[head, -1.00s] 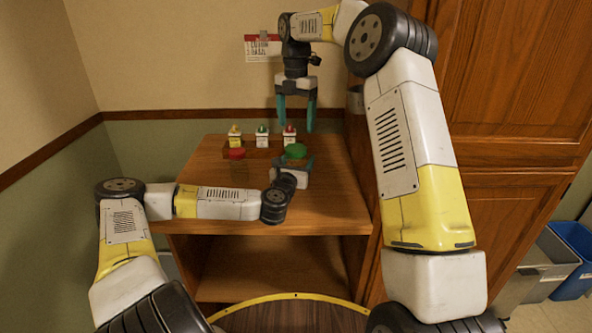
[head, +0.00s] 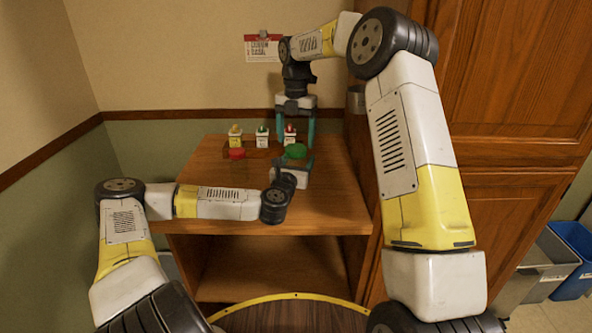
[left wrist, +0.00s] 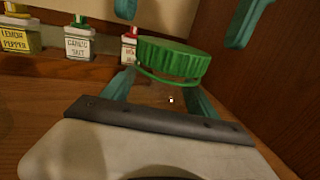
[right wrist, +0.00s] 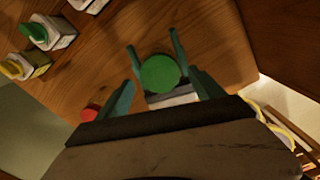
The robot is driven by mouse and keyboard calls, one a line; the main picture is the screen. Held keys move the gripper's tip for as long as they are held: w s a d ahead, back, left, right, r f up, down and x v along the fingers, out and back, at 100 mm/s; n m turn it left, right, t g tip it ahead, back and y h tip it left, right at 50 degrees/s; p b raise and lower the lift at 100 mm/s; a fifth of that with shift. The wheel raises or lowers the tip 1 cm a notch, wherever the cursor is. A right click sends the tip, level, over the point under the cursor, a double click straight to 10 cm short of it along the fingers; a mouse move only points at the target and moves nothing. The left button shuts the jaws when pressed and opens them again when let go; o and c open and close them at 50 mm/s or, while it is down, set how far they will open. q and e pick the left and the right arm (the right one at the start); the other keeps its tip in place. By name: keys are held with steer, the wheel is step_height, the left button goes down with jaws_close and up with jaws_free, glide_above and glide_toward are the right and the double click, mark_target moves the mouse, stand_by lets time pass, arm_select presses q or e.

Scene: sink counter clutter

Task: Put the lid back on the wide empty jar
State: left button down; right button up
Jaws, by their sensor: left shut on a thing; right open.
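A ridged green lid (head: 296,151) is at the right of the counter, between my two grippers. In the left wrist view the lid (left wrist: 173,58) sits a little above a thin green ring; clear glass under it is hard to make out, so I cannot tell whether it touches the jar. My left gripper (head: 294,163) is low and shut around the space just under the lid, on what seems the clear jar. My right gripper (head: 296,142) points down from above, open and empty. Its fingers are on either side of the lid, which also shows in the right wrist view (right wrist: 160,73).
Three labelled shakers, with a yellow (head: 235,138), a green (head: 262,138) and a red top (head: 290,136), stand behind. A red lid (head: 236,154) is left of the green one. A wooden cabinet wall (head: 360,165) rises close on the right.

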mark_target(296, 165)
steer(key=shift+f, duration=1.3)
steer(key=shift+c, duration=0.5)
